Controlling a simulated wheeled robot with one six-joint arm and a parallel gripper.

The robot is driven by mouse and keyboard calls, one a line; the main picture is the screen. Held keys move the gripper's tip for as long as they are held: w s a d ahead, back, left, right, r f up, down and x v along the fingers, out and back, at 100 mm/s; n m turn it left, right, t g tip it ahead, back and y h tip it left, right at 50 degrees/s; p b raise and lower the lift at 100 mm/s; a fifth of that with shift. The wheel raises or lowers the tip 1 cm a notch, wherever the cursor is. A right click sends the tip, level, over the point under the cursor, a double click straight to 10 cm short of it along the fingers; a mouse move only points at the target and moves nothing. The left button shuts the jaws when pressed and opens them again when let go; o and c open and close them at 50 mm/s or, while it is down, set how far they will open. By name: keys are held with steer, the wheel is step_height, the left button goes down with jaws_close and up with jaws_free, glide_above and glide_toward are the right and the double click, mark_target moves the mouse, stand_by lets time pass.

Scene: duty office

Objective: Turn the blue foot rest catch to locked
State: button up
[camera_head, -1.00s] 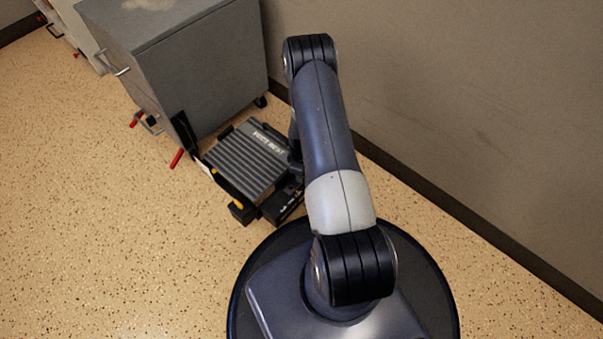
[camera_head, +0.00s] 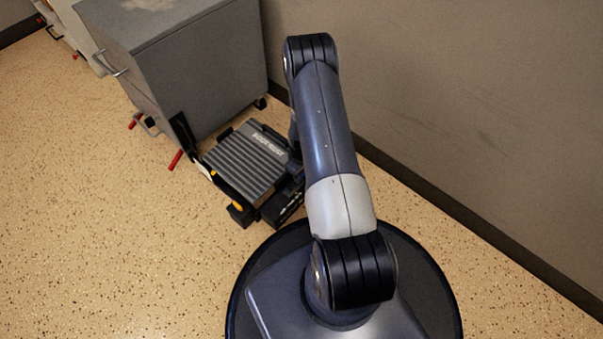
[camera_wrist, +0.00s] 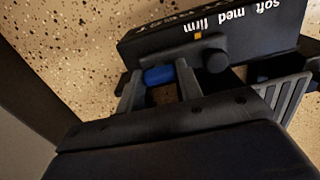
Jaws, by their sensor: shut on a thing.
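The blue catch (camera_wrist: 159,75) shows in the wrist view as a small blue piece between my gripper's two fingertips (camera_wrist: 158,88). The fingers are shut on it, one on each side. The foot rest (camera_head: 244,162) is a grey ribbed plate on a dark frame, on the floor beside the cabinet in the head view. Its dark side panel (camera_wrist: 225,30) fills the top of the wrist view, with "soft med firm" upside down and a small orange mark. In the head view my arm hides the catch and most of my gripper. No locked marking is readable.
A grey cabinet (camera_head: 180,65) on casters stands just behind the foot rest. A red-tipped lever (camera_head: 175,160) sticks out near it. The wall (camera_head: 440,110) runs along the right. The speckled floor (camera_head: 110,240) is clear at the left.

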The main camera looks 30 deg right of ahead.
mark_target(302, 175)
steer(key=o, duration=1)
step_height(302, 175, up, 11)
steer(key=p, duration=0.4)
steer(key=shift+f+p, duration=0.1)
steer(key=shift+p, duration=0.25)
steer(key=shift+f, duration=0.15)
step_height(302, 175, down, 11)
steer(key=b, duration=0.5)
steer(key=shift+r, duration=0.25)
